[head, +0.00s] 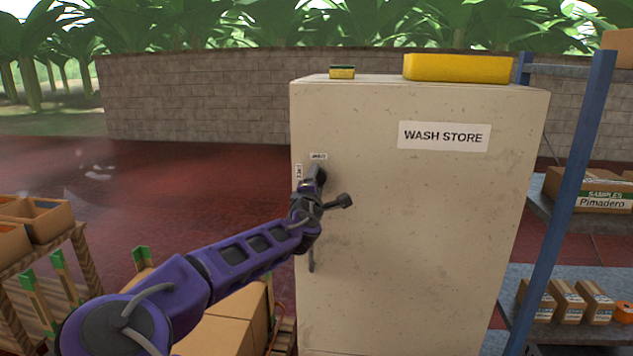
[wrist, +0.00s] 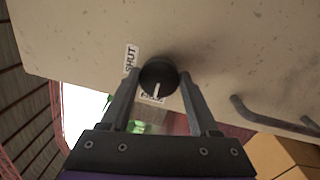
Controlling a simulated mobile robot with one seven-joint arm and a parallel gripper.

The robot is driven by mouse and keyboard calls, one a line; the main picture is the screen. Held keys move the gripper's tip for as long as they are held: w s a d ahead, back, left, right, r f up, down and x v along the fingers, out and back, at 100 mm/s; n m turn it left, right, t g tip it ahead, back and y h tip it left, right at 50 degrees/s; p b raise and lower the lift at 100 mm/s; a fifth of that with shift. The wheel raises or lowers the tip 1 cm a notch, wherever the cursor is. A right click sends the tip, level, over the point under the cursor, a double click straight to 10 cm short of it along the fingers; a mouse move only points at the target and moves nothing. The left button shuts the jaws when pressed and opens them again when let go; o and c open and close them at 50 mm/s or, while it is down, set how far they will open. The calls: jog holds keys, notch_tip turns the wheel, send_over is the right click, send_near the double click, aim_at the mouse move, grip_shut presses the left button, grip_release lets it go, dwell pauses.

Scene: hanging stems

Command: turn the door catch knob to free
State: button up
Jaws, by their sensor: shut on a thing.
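The door catch knob (wrist: 158,74) is a round black knob on the beige cabinet door. It sits between the two fingers of my gripper (wrist: 160,82), which is shut on it. A white mark on the knob's face points down in the wrist view, towards a small label (wrist: 152,98) that is partly covered and unreadable. The SHUT label (wrist: 130,58) is to the knob's upper left there. In the head view my gripper (head: 317,178) is at the door's upper left and hides most of the knob. The cabinet (head: 420,220) is closed and marked WASH STORE.
A dark bar handle (wrist: 270,118) is on the door, below the knob in the head view. A yellow block (head: 458,68) and a small sponge (head: 342,72) lie on the cabinet. Blue-framed shelving (head: 572,170) stands right; cartons (head: 228,325) are low at left.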

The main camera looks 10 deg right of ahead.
jog(key=o, duration=1.4)
jog(key=shift+c, duration=0.2)
jog(key=v, duration=1.7)
jog(key=shift+s+f+p, duration=0.15)
jog(key=shift+s+p, duration=0.1)
jog(key=shift+p, duration=0.2)
